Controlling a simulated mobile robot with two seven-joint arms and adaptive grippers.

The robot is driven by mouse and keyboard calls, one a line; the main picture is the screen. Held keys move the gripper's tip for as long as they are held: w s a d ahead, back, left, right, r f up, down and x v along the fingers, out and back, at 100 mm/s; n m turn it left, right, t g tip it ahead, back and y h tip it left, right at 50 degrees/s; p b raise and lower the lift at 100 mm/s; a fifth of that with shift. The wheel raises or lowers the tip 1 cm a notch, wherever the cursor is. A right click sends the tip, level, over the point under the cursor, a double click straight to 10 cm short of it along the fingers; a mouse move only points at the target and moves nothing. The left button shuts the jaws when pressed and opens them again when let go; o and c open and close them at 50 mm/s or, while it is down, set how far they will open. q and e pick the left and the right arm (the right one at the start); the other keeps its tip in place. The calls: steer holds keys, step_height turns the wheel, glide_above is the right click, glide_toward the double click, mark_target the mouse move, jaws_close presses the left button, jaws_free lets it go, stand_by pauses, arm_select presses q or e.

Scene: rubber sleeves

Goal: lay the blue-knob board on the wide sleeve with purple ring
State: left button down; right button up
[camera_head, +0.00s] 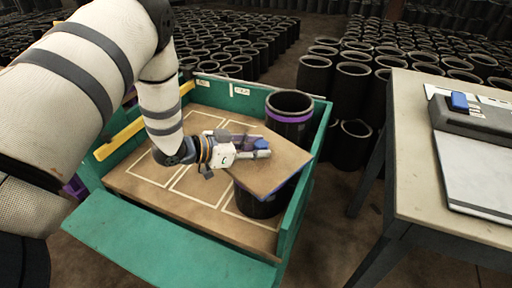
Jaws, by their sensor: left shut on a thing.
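My left gripper (257,150) is shut on the blue knob of a flat brown board (280,167). The board is roughly level, over the right part of a green-walled cart. A black sleeve with a purple ring (289,116) stands upright at the cart's back right corner, with its open top clear of the board. The board's back edge overlaps its lower part in the picture. A second black sleeve (262,206) stands nearer, under the board, its top hidden. I cannot tell whether the board touches it. My right gripper is not in view.
The cart (150,238) has a brown floor with pale outlined rectangles, mostly bare at left. A yellow bar (118,138) lies along its left side. A table (410,160) at right bears a grey device (480,150). Many black sleeves crowd the floor behind.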

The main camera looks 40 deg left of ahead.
arm_select(q)
steer(key=shift+f, duration=0.6)
steer(key=c, duration=1.1)
jaws_free()
